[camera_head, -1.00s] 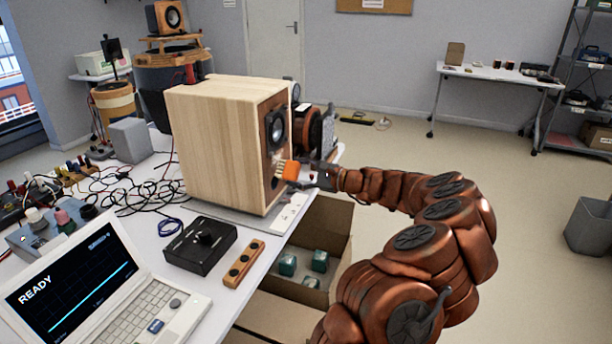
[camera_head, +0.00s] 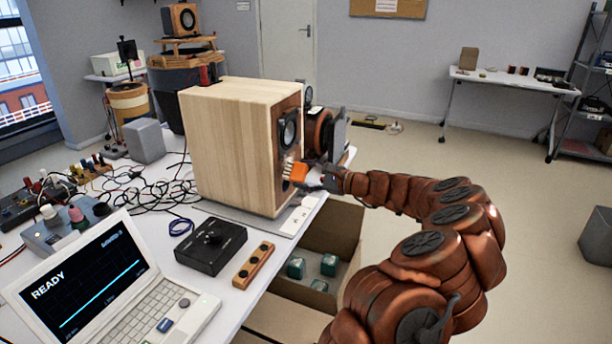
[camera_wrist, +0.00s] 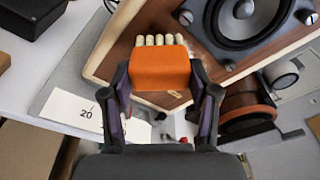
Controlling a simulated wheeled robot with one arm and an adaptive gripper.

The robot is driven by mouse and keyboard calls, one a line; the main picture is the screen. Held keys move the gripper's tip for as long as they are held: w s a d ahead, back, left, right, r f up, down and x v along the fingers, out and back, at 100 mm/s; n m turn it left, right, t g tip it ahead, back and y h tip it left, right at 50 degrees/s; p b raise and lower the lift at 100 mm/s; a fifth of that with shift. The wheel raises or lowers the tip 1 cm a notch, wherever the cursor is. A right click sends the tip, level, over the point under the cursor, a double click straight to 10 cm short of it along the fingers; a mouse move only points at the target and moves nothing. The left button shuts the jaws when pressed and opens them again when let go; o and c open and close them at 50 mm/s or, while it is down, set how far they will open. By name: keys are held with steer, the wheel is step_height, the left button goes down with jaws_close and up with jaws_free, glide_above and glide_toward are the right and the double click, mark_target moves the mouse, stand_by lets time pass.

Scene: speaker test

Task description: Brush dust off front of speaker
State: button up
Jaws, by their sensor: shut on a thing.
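The speaker (camera_head: 232,150) is a light wooden box standing upright on the table, its dark front facing right. Its front also shows in the wrist view with the large cone (camera_wrist: 246,18). My gripper (camera_head: 313,177) is at the lower part of that front. In the wrist view my gripper (camera_wrist: 163,88) is shut on an orange brush (camera_wrist: 160,68) with several pale bristle tufts. The bristles point at the speaker's lower front, below and left of the cone. I cannot tell whether they touch it. The brush also shows in the head view (camera_head: 299,172).
A laptop (camera_head: 90,275), a black box (camera_head: 210,246) and loose cables lie on the white table left of the speaker. A reddish round device (camera_head: 320,133) stands behind the front. An open carton (camera_head: 335,228) with teal blocks sits below the table edge.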

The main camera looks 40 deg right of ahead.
steer(key=shift+x, duration=0.9)
steer(key=shift+r, duration=0.1)
steer(key=shift+w+d+p, duration=0.1)
steer(key=shift+w+d, duration=0.7)
steer(key=shift+d, duration=0.45)
steer(key=shift+w+d+p, duration=0.1)
steer(key=shift+w+d, duration=0.65)
steer(key=shift+d, duration=0.5)
steer(key=shift+w+d+p, duration=0.1)
steer(key=shift+w+d, duration=0.7)
steer(key=shift+d, duration=0.45)
steer(key=shift+w+d, duration=0.4)
steer(key=shift+d, duration=0.3)
